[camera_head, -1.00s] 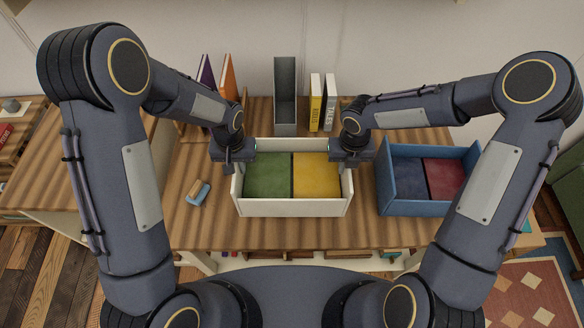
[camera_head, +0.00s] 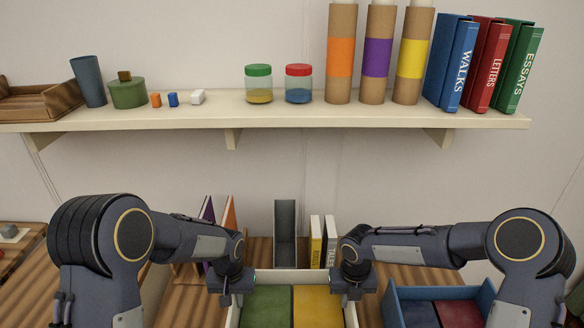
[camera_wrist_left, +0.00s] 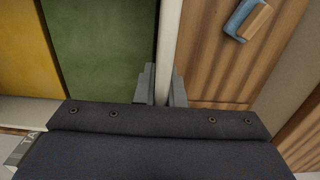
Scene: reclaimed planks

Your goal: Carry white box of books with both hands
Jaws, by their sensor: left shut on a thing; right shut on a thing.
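The white box (camera_head: 290,276) stands at the bottom middle of the head view, with a green book (camera_head: 266,307) and a yellow book (camera_head: 317,307) lying in it. Its near part is cut off by the frame. My left gripper (camera_head: 232,298) is shut on the box's left wall. The left wrist view shows its two fingers (camera_wrist_left: 161,88) on either side of that white wall, with the green book (camera_wrist_left: 103,45) beside it. My right gripper (camera_head: 350,292) is shut on the box's right wall.
A blue box (camera_head: 393,305) with books stands right of the white box. Behind are a grey holder (camera_head: 285,232) and upright books (camera_head: 323,240). A wall shelf (camera_head: 290,118) above holds jars, tubes and binders. A blue-and-wood block (camera_wrist_left: 247,20) lies on the table.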

